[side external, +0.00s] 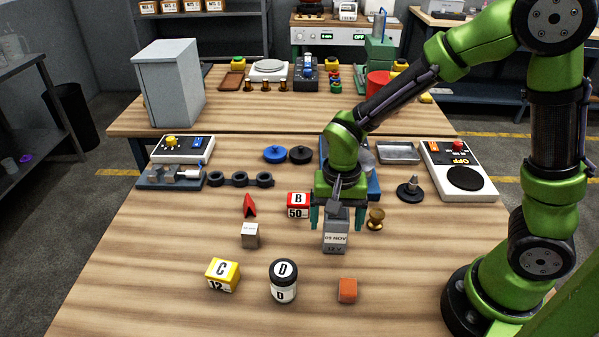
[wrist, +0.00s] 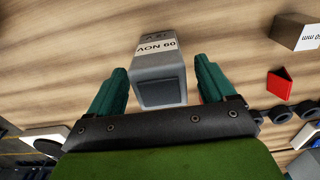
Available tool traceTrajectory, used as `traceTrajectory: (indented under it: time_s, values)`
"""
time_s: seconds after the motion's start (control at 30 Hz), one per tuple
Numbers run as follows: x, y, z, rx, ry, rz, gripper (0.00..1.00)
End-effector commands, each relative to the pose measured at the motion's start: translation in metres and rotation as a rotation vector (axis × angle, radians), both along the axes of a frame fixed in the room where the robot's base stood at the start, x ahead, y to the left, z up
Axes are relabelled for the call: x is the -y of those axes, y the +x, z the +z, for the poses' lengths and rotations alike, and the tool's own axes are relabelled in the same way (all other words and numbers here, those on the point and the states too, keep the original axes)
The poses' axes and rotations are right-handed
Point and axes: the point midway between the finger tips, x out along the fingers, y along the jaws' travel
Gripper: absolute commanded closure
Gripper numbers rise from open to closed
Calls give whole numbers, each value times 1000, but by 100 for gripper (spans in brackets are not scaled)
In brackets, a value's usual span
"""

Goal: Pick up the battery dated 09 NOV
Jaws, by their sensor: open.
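The battery (side external: 336,243) is a grey block with a white label reading 09 NOV and 12 V. It stands upright on the wooden table. In the wrist view the battery (wrist: 160,68) shows upside down, with its label and dark top, between my two green fingers. My gripper (side external: 334,218) is above the battery, pointing down, with one finger on each side of its upper part. In the wrist view my gripper (wrist: 160,88) is open, with gaps between the fingers and the battery.
A red box marked B (side external: 297,204) is close left of my gripper, and a brass knob (side external: 376,219) close right. An orange block (side external: 347,290), a jar marked D (side external: 283,281) and a yellow box marked C (side external: 222,274) stand nearer the front. A grey block (side external: 250,236) is left.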

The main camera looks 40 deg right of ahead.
Motion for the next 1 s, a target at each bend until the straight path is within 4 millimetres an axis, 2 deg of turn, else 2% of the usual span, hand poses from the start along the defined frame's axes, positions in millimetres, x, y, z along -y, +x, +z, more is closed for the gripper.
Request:
traceTrajectory:
  time_s: [0.1,0.3,0.77,0.8,1.0]
  values:
    - [0,0,-6,1,1,-1,17]
    - [0,0,-6,1,1,-1,19]
    - [0,0,-5,1,1,0,89]
    - [0,1,-5,3,1,0,92]
    - [0,1,-4,4,2,0,92]
